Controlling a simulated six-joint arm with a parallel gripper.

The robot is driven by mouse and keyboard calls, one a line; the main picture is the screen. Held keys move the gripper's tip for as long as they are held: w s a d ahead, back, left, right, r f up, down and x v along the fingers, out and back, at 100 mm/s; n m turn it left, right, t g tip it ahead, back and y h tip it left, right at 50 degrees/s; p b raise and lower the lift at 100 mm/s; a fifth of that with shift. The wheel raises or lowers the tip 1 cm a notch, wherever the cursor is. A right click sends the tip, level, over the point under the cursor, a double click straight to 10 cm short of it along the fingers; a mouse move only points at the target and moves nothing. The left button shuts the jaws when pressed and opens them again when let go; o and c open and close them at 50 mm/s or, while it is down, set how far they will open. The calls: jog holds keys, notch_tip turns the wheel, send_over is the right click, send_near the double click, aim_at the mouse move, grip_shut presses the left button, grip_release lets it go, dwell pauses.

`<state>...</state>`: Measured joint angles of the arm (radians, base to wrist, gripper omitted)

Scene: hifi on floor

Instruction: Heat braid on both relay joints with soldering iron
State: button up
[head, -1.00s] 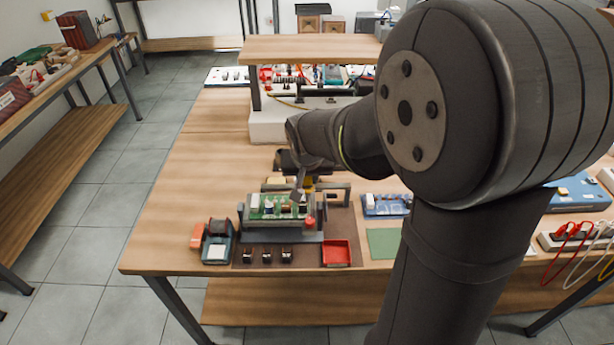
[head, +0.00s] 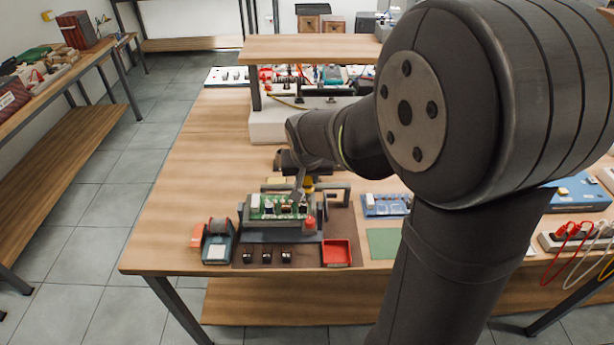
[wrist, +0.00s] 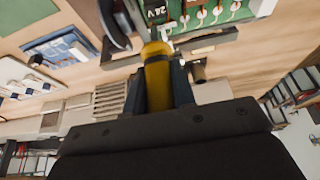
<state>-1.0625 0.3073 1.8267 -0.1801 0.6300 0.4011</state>
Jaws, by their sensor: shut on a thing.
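My gripper (wrist: 158,72) is shut on the yellow handle of the soldering iron (wrist: 159,88) in the wrist view. In the head view my gripper (head: 301,186) is low over the back right part of the green circuit board (head: 268,208), which sits in a grey holder (head: 262,237). The board's edge, marked 24 V (wrist: 178,14), shows at the top of the wrist view. The iron's tip is hidden, so I cannot tell whether it touches the board. The braid and the relay joints cannot be made out.
A red tray (head: 337,253) and several small black parts (head: 267,257) lie in front of the holder. A green mat (head: 384,243) and a blue board (head: 385,204) lie to the right. The table's left side is clear.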

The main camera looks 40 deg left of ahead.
jog(key=shift+d, duration=0.1)
jog(key=shift+r, duration=2.2)
